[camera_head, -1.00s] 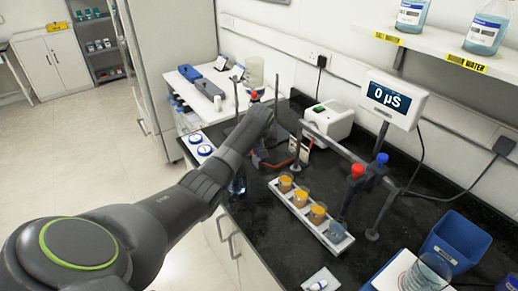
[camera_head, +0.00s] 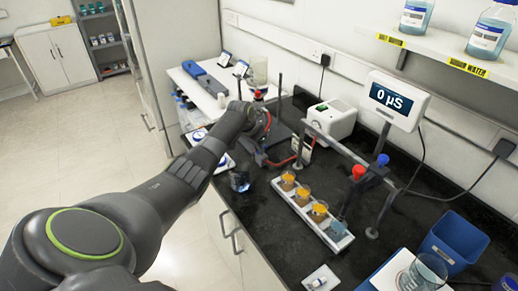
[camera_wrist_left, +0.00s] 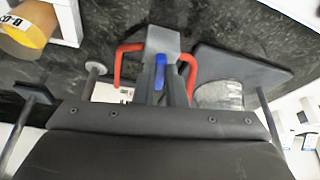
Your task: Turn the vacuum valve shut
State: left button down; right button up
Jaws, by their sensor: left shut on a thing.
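The vacuum valve (camera_wrist_left: 165,42) is a grey block with a red hose at each side and a blue lever (camera_wrist_left: 160,72), seen in the left wrist view. My left gripper (camera_wrist_left: 164,88) has its dark fingers around the blue lever and is shut on it. In the head view my left arm reaches to the back of the black bench, and its hand (camera_head: 256,128) covers the valve. Part of the red hose (camera_head: 296,158) shows just right of the hand. My right gripper is not in view.
A white rack (camera_head: 322,226) of beakers with orange contents stands on the bench in front. Upright rods and a clamped red and blue pair (camera_head: 366,169) rise beside it. A white device (camera_head: 330,117) stands behind. A blue bin (camera_head: 455,240) is at right.

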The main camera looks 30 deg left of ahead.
pick_arm(q)
jog(key=shift+w+a+m+h+b, duration=0.1)
jog(key=shift+a+m+h+b, duration=0.1)
jog(key=shift+m+h+b, duration=0.55)
jog(key=shift+m+y, duration=0.25)
jog(key=shift+m, duration=0.2)
jog(key=c, duration=1.5)
grip_release()
jog(key=shift+g, duration=0.3)
jog(key=shift+r, duration=0.1)
jog(key=b+v, duration=0.3)
jog(key=v, duration=1.4)
jog(key=shift+s+r, duration=0.1)
jog(key=shift+s, duration=0.1)
